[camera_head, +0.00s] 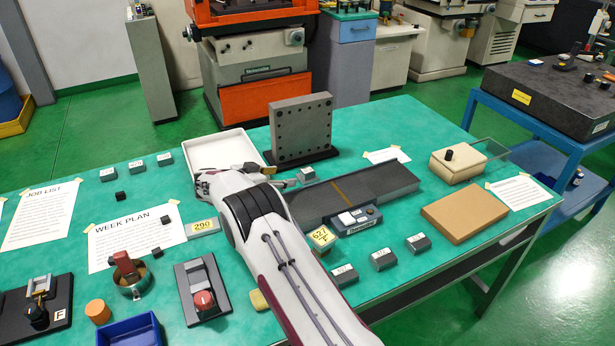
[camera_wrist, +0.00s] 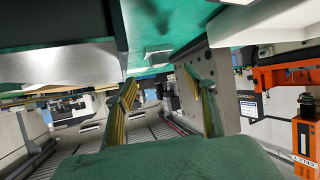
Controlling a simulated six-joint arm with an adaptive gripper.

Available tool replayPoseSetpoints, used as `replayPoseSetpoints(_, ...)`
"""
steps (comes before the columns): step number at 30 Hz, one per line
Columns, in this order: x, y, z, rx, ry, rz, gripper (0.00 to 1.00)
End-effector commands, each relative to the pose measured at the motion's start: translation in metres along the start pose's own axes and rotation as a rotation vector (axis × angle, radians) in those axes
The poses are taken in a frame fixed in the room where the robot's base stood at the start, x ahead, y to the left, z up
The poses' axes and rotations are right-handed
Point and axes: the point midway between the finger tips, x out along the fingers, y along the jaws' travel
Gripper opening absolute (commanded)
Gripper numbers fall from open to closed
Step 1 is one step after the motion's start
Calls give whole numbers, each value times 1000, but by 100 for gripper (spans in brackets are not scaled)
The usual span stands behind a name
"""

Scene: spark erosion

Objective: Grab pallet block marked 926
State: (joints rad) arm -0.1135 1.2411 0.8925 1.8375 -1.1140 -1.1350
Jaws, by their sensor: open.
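Several small grey blocks with white labels lie on the green table. Three stand in a row at the back left, one of them the middle block (camera_head: 137,166). Three more stand at the front right, including the front block (camera_head: 382,259). Another labelled grey block (camera_head: 308,174) sits by the steel angle plate. I cannot read 926 on any of them. My gripper (camera_head: 288,183) is partly hidden by my arm in the head view, close to the left of that single block. In the wrist view my gripper (camera_wrist: 164,105) has its two fingers spread apart, with nothing clearly held between them.
The upright drilled plate (camera_head: 301,130) stands behind my gripper, and a white tray (camera_head: 222,150) lies to its left. A long dark slab (camera_head: 355,192), yellow-labelled blocks marked 290 (camera_head: 202,227) and 627 (camera_head: 322,237), and a brown box (camera_head: 463,218) also occupy the table.

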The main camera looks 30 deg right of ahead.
Motion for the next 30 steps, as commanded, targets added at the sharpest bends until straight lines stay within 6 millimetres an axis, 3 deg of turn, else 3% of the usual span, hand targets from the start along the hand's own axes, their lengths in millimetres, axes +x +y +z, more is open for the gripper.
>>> replayPoseSetpoints(8, 12, 1, 0, 0, 0, 1, 54)
replayPoseSetpoints(21, 57, 0, 0, 1, 0, 0, 54)
replayPoseSetpoints(30, 68, 0, -1, 0, 0, -1, 54)
